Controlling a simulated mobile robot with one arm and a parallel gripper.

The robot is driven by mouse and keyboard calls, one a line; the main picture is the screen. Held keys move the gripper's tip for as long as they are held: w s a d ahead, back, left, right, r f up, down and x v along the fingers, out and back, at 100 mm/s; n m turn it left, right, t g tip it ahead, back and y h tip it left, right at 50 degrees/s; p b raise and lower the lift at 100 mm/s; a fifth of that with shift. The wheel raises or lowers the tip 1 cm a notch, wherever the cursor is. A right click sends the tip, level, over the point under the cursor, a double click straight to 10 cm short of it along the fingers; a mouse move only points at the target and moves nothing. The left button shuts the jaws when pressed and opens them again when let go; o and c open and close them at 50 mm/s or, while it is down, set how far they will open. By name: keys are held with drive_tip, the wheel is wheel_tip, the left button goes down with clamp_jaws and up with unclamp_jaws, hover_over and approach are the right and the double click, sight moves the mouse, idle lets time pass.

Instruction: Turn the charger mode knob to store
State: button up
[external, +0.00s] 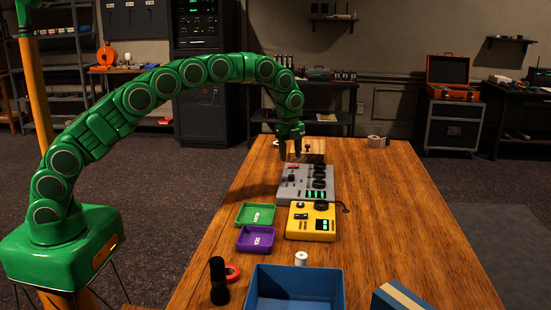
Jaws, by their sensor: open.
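The knob's pointer and mode labels are too small to read. A grey device (290,193) stands just behind it, with large black dials, a red part and green lights. My gripper (291,155) is open and empty, pointing down near the far end of the grey device. It is well behind the yellow device and apart from its knobs.
Green (255,214) and purple (256,239) trays lie left of the yellow device. A blue bin (294,270), black cylinder (219,282), red ring (233,273) and white roll (301,258) are in front. The table's right side is mostly clear.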

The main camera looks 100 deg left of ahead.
sight(291, 175)
idle(0.3)
drive_tip(key=n, duration=0.5)
drive_tip(key=shift+n, duration=0.3)
drive_tip(key=n, duration=0.4)
drive_tip(key=shift+a+n, duration=0.15)
drive_tip(key=shift+n, duration=0.15)
drive_tip(key=n, duration=0.4)
drive_tip(key=shift+n+h, duration=0.3)
drive_tip(key=n, duration=0.6)
drive_tip(key=shift+w+f, duration=0.2)
drive_tip(key=shift+f, duration=3.8)
drive_tip(key=shift+n, duration=0.3)
clamp_jaws()
